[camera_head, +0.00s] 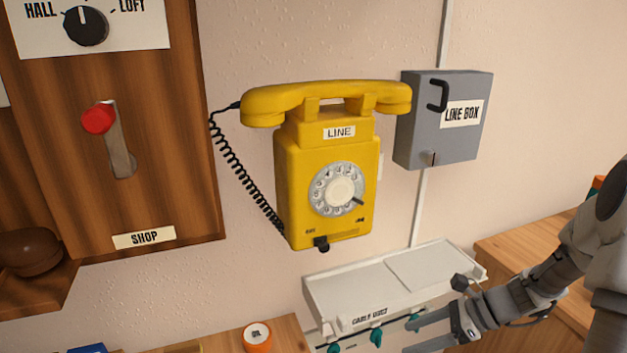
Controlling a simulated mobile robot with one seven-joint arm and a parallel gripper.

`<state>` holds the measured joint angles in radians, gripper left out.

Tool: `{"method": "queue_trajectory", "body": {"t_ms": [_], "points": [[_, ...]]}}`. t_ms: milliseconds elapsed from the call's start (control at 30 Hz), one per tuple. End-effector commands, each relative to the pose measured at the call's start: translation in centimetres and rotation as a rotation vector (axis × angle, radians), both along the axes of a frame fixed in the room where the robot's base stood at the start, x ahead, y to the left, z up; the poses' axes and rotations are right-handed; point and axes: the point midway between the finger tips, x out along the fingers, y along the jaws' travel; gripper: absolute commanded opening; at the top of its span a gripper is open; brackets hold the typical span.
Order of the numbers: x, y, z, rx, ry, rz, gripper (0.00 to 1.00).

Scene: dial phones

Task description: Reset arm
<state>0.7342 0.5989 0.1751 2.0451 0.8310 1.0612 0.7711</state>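My arm comes in from the right edge, and my gripper (412,338) is low in the picture, right of centre. Its fingers point left, in front of the white tray marked as a cable tray or similar (345,290). The fingers look spread apart, with nothing seen between them; the lower finger runs near the bottom edge. A yellow wall phone (295,190) labelled LINE hangs on the wall above and left of my gripper. Its handset (330,93) rests on top, and its round dial (338,189) faces out.
A grey LINE BOX (440,125) is on the wall right of the phone. A wooden panel (170,130) at left carries a red-knobbed lever (100,118) and a black HALL/LOFT knob (86,26). An orange roll (257,338) sits on the wooden surface below. Teal hooks line the tray's front.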

Motion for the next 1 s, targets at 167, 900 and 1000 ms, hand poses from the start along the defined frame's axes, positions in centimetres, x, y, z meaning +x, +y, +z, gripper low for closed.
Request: {"method": "queue_trajectory", "body": {"t_ms": [167,900,1000], "points": [[-1.7,2.7,4.2,-0.194,-0.155,0.271,0.78],[-11.9,8.0,17.0,-0.867,-0.809,1.302,0.78],[-13.3,7.8,18.1,-0.957,-0.877,1.409,0.78]]}}
